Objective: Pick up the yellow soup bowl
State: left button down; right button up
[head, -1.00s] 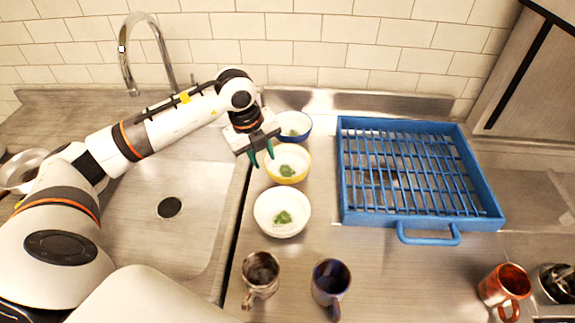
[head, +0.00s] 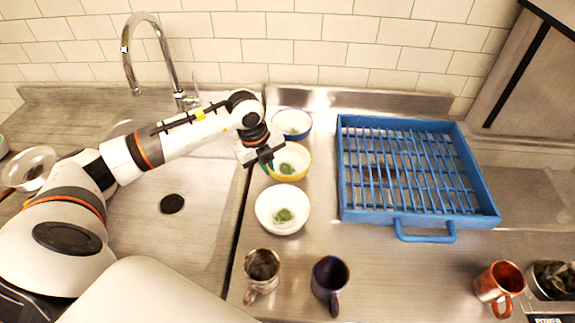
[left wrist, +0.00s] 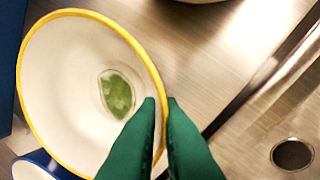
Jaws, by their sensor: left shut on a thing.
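The yellow soup bowl (head: 299,174) is white inside with a yellow rim and a green garnish at its bottom. It stands between a blue bowl and a white bowl in the head view. In the left wrist view the yellow soup bowl (left wrist: 60,60) fills the left half. My left gripper (head: 268,166) is at its left rim, and its green fingertips (left wrist: 161,100) are shut on the rim, one on each side of the wall. I cannot tell whether the bowl is off the counter. My right gripper is not in view.
A blue-rimmed bowl (head: 293,122) is behind and a white bowl (head: 270,222) in front, both close. A blue rack (head: 425,222) is to the right. Mugs (head: 262,290) (head: 328,297) stand in front, a copper mug (head: 494,289) far right. The sink (head: 140,245) is left.

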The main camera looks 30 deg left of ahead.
pick_arm(q)
jog(key=v, duration=0.3)
jog(key=w+b+v, duration=0.1)
jog(key=v, duration=0.2)
jog(key=d+b+v, duration=0.1)
jog(key=v, duration=0.2)
jog(key=shift+w+a+r, duration=0.1)
jog(key=shift+w+r, duration=0.15)
jog(key=shift+w, duration=0.1)
jog(key=shift+r, duration=0.4)
